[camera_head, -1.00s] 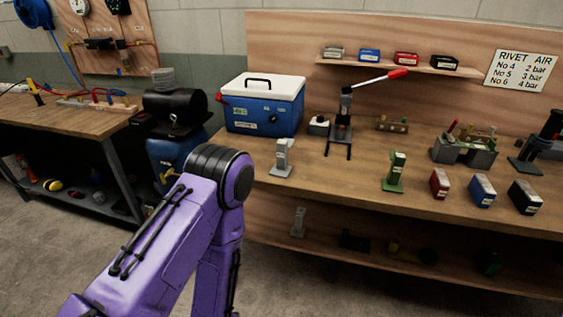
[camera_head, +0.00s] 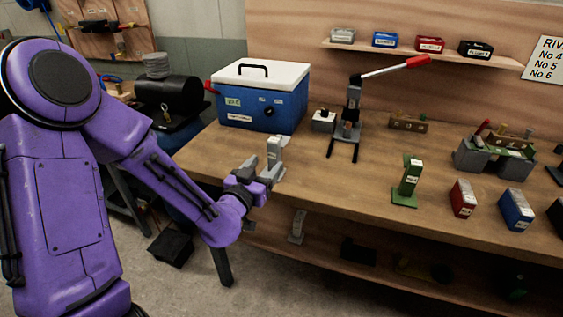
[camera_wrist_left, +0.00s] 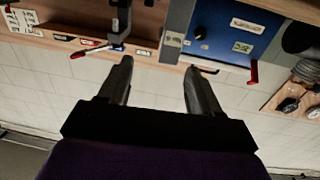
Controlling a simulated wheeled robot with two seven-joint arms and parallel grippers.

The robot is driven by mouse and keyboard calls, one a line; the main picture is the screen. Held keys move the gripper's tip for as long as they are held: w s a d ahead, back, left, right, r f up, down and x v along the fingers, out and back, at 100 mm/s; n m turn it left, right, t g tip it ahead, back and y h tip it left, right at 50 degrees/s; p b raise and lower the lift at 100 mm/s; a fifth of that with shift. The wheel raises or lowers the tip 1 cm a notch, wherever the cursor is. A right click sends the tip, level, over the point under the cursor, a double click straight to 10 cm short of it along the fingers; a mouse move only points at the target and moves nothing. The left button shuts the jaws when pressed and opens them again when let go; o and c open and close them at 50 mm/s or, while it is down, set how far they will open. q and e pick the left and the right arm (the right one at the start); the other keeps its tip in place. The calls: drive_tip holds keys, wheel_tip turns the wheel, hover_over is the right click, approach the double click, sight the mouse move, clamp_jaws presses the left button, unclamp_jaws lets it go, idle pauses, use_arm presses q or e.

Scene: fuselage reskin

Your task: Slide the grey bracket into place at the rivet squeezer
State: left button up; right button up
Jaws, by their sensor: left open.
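The grey bracket (camera_head: 274,151) stands upright on the bench near its front edge, left of the rivet squeezer (camera_head: 352,105), which has a long red-tipped lever. My left gripper (camera_head: 260,174) is at the bracket's near left side, its fingers spread. In the left wrist view its two dark fingers (camera_wrist_left: 156,85) are apart with nothing between them. That view is upside down; a grey upright piece (camera_wrist_left: 178,25), likely the bracket, shows ahead of the fingers. I cannot tell whether a finger touches the bracket. My right gripper is not in view.
A blue cooler (camera_head: 265,98) stands behind the bracket. A small grey block with a white top (camera_head: 323,121) sits beside the squeezer. A green bracket (camera_head: 409,182) and red (camera_head: 462,198) and blue (camera_head: 516,208) boxes stand to the right.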

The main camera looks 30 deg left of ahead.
sight(272, 151)
use_arm(q)
drive_tip(key=shift+w+a+r, duration=0.35)
drive_tip(key=shift+w+a, duration=0.4)
drive_tip(key=shift+a, duration=0.15)
drive_tip(key=w, duration=0.2)
drive_tip(key=w+p, duration=0.1)
drive_tip(key=w, duration=0.1)
drive_tip(key=w+a+f+p, duration=0.1)
drive_tip(key=w, duration=0.1)
drive_tip(key=shift+w, duration=0.35)
drive_tip(key=shift+w+a+f, duration=0.2)
drive_tip(key=shift+w+f, duration=0.05)
drive_tip(key=shift+w, duration=0.1)
drive_tip(key=shift+r, duration=0.15)
clamp_jaws()
